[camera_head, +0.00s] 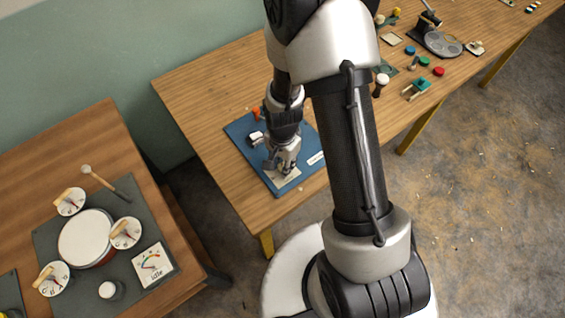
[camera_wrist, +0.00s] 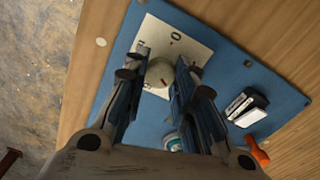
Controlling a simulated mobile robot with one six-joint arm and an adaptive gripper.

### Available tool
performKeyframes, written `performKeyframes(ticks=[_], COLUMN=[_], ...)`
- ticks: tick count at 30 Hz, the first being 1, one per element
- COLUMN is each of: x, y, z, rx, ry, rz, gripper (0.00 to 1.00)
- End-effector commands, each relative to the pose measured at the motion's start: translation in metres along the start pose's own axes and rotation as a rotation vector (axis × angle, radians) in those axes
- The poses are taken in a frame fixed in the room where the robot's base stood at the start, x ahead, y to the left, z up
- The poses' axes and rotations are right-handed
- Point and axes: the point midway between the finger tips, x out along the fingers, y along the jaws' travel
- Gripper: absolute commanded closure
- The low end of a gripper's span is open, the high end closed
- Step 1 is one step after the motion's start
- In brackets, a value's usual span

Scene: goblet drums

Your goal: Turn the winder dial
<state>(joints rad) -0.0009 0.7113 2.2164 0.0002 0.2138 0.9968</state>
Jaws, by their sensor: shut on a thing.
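The dial (camera_wrist: 160,72) is a pale round knob on a white marked plate (camera_wrist: 172,38). The plate sits on a blue board (camera_wrist: 243,75), which also shows on the table in the head view (camera_head: 243,130). My gripper (camera_wrist: 161,75) is over the plate, with one finger on each side of the knob, shut on it. In the head view my gripper (camera_head: 283,167) points down at the board's near end and hides the knob.
A black and white block (camera_wrist: 246,106) and an orange piece (camera_wrist: 257,151) are on or by the board. Small coloured parts lie farther along the table (camera_head: 215,85). A separate table at left holds a drum (camera_head: 85,238) and several dials.

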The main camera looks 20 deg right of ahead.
Motion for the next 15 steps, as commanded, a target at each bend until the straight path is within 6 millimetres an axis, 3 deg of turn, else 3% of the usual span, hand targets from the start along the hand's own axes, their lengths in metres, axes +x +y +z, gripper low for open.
performKeyframes(ticks=[5,6,15], x=[0.0001,0.0001,0.0001], y=[0.0000,0.0000,0.0000], z=[0.0000,0.0000,0.0000], rx=[-0.001,-0.001,-0.001], ry=[0.000,0.000,0.000], rz=[0.000,0.000,0.000], gripper=[0.99,0.73,0.54])
